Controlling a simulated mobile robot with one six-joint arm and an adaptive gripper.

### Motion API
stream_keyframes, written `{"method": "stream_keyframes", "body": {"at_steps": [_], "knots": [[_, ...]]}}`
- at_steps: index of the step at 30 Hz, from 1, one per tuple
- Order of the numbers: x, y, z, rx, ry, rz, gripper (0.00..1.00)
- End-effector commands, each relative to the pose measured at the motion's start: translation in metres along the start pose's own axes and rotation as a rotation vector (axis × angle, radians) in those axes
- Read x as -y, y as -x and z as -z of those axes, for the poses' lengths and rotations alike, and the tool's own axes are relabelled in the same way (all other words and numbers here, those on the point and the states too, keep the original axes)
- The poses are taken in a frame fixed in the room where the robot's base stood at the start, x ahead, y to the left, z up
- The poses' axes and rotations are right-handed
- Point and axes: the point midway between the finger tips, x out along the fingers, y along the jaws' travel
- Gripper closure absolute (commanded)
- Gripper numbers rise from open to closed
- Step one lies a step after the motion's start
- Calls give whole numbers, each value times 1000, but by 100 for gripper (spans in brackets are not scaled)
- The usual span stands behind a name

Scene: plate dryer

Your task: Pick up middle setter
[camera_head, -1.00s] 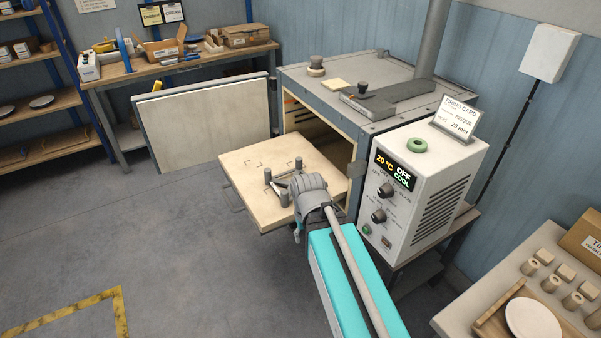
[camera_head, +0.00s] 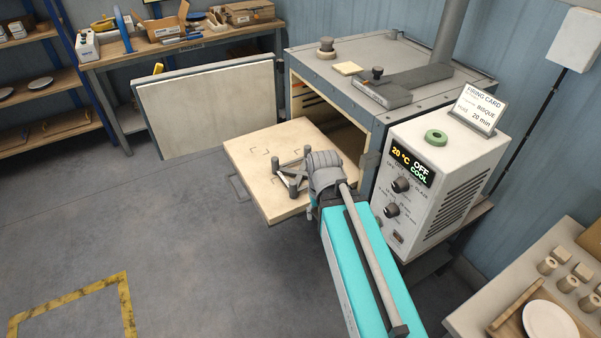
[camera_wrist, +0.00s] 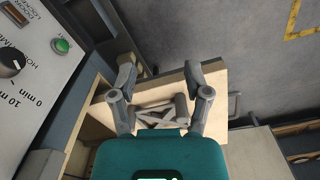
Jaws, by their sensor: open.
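A grey three-armed setter with upright posts (camera_head: 293,180) stands on the pale shelf (camera_head: 262,150) pulled out from the kiln's mouth. My gripper (camera_head: 322,172) is over the right part of the shelf and hides part of the setter's right side in the head view. In the wrist view the setter (camera_wrist: 158,117) shows between the bases of my two spread fingers. My gripper (camera_wrist: 160,75) is open and holds nothing. I cannot tell whether a finger touches the setter. No other setter of this kind shows on the shelf.
The kiln (camera_head: 370,62) stands behind the shelf, its door (camera_head: 210,105) swung open to the left. The control box (camera_head: 445,170) stands close to the right of my arm. A side table (camera_head: 500,300) holds a white plate and several small blocks. The floor left of the shelf is clear.

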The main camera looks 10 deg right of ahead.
Motion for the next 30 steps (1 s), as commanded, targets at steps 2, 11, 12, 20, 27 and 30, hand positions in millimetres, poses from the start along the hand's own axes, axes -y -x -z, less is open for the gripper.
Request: {"method": "stream_keyframes", "body": {"at_steps": [2,11,12,20,27,30], "knots": [[0,0,3,0,8,0,26],[-8,3,54,0,182,0,26],[-9,4,66,0,226,0,26],[-19,9,161,-1,580,1,26],[-29,13,239,-1,901,1,26],[-32,14,260,-1,995,1,26]]}}
